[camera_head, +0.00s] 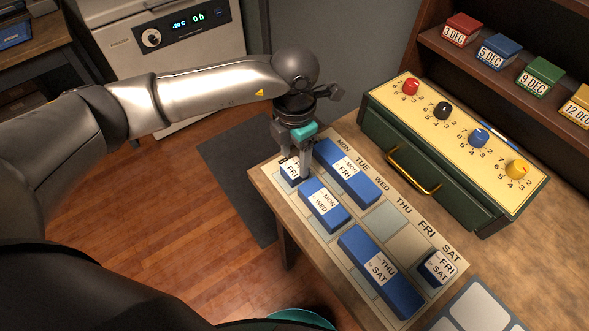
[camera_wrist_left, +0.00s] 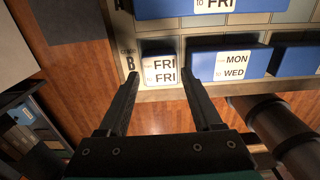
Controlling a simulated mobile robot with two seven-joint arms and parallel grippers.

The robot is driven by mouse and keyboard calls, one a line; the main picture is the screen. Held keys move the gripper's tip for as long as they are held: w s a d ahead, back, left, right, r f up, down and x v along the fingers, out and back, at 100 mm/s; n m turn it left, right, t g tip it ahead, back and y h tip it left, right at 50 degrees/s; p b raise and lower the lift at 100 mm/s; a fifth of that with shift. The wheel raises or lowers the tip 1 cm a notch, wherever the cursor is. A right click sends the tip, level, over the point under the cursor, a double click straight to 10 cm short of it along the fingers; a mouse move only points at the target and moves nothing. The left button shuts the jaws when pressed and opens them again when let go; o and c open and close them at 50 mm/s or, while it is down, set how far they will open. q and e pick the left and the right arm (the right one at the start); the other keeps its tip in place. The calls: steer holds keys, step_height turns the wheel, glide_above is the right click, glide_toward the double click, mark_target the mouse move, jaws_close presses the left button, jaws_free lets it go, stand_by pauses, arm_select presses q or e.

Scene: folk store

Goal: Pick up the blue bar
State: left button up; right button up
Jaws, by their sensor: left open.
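Several blue bars with white day labels lie on a pale day board (camera_head: 447,247) on the table. A short bar marked FRI FRI (camera_head: 289,173) is at the board's left end; it also shows in the left wrist view (camera_wrist_left: 159,71). Contact cannot be told. My right gripper is out of view.
A green box with coloured knobs (camera_head: 462,135) and a yellow handle stands behind the board. A shelf (camera_head: 470,55) with coloured date blocks is at the back right. A grey tray (camera_head: 478,312) lies at the front right. The MON WED bar sits close beside my gripper.

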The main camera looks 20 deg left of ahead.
mark_target(294, 167)
arm_select(q)
steer(key=shift+f, duration=2)
steer(key=c, duration=1)
